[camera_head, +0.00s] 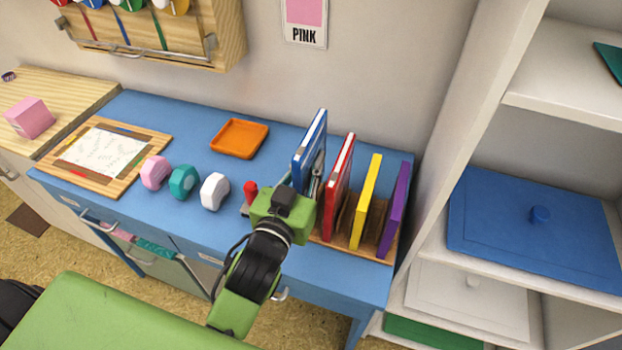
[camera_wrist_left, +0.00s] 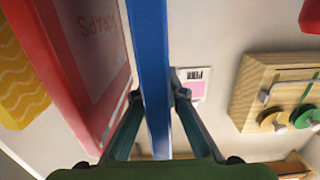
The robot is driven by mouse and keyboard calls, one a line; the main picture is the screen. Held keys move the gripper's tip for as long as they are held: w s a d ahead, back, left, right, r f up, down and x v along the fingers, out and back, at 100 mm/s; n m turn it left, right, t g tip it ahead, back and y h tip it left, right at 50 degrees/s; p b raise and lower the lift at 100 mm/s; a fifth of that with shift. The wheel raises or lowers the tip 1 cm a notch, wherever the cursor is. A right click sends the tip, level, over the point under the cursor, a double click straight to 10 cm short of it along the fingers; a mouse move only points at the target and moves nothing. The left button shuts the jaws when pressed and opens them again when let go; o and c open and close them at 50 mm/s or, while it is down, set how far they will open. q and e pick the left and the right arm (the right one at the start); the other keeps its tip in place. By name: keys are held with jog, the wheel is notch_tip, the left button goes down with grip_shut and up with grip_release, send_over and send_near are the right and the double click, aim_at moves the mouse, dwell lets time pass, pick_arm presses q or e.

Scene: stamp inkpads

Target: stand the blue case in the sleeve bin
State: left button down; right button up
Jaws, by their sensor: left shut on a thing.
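The blue case (camera_head: 309,142) is upright at the left end of the row of cases. My left gripper (camera_head: 302,186) is shut on it. In the left wrist view the blue case (camera_wrist_left: 150,60) runs between the two fingers. The wooden sleeve bin (camera_head: 380,252) stands at the right end of the blue table and holds a red case (camera_head: 340,185), a yellow case (camera_head: 366,198) and a purple case (camera_head: 394,208), all upright. The blue case's lower end is hidden behind my gripper, so I cannot tell whether it rests in the bin.
The red case is close beside the held case. Left of my gripper are a red-handled item (camera_head: 250,192) and white (camera_head: 214,191), teal (camera_head: 184,182) and pink (camera_head: 156,172) rounded pieces. An orange tray (camera_head: 239,138) lies behind them. White shelves (camera_head: 450,190) rise at the right.

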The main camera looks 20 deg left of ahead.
pick_arm(q)
jog(key=shift+f+b, duration=0.3)
jog(key=shift+f, duration=1.75)
jog(key=shift+f, duration=0.1)
jog(key=c, duration=2)
grip_release()
jog(key=shift+f, duration=0.1)
jog(key=shift+c, duration=0.2)
jog(key=shift+s, duration=0.1)
jog(key=s+r, duration=0.1)
jog(key=s, duration=1)
jog(key=shift+s+a+b, duration=0.15)
jog(key=shift+s+b, duration=0.2)
